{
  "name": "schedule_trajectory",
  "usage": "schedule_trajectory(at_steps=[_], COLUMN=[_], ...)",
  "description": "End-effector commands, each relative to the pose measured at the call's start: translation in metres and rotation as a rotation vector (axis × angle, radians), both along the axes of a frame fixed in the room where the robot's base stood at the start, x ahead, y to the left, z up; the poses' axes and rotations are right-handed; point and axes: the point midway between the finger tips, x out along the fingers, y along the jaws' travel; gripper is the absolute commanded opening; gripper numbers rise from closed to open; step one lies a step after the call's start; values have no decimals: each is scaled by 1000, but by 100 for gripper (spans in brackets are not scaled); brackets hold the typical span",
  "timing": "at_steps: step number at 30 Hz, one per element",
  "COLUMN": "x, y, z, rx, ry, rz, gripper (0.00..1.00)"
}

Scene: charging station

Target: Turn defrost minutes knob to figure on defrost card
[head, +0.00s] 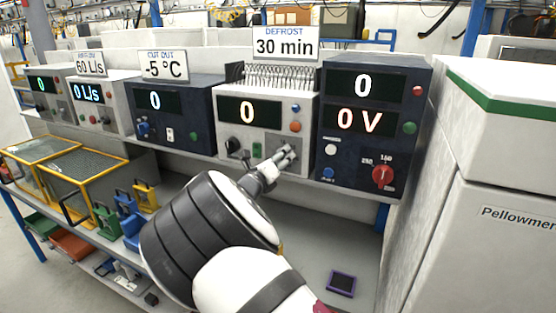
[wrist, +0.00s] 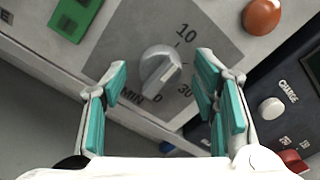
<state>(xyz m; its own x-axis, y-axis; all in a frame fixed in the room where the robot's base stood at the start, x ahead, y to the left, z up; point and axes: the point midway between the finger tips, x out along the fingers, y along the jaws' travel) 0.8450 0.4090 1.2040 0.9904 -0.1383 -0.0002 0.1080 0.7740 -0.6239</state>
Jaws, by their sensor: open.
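The defrost card (head: 285,45) reads "30 min" and stands above a white unit (head: 309,112) whose display (head: 247,112) shows 0. In the wrist view the grey minutes knob (wrist: 160,68) sits on a grey dial plate (wrist: 135,40) with 10, 30, 0 and MIN marked. My gripper (wrist: 162,72) is open, with a teal-padded finger on each side of the knob and gaps visible. In the head view my gripper (head: 286,156) is in front of the white unit's lower right and hides the knob.
The white unit also has an orange button (head: 295,126), a green switch (head: 257,150) and a black knob (head: 232,145). A dark blue unit (head: 345,150) with a red knob (head: 383,177) stands close on the right. Another dark unit (head: 172,102) is on the left.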

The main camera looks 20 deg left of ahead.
Motion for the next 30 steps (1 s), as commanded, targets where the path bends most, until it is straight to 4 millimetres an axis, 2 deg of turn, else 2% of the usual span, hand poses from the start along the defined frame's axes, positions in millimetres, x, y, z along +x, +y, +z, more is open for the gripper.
schedule_trajectory(at_steps=[5,8,12,22,30], x=[0,0,0,0,0], y=[0,0,0,0,0], z=[0,0,0,0,0], rx=[0,0,0,29,175], ry=[0,0,0,-4,-25], rz=[0,0,0,0,-1], gripper=[54,36,6,6,6])
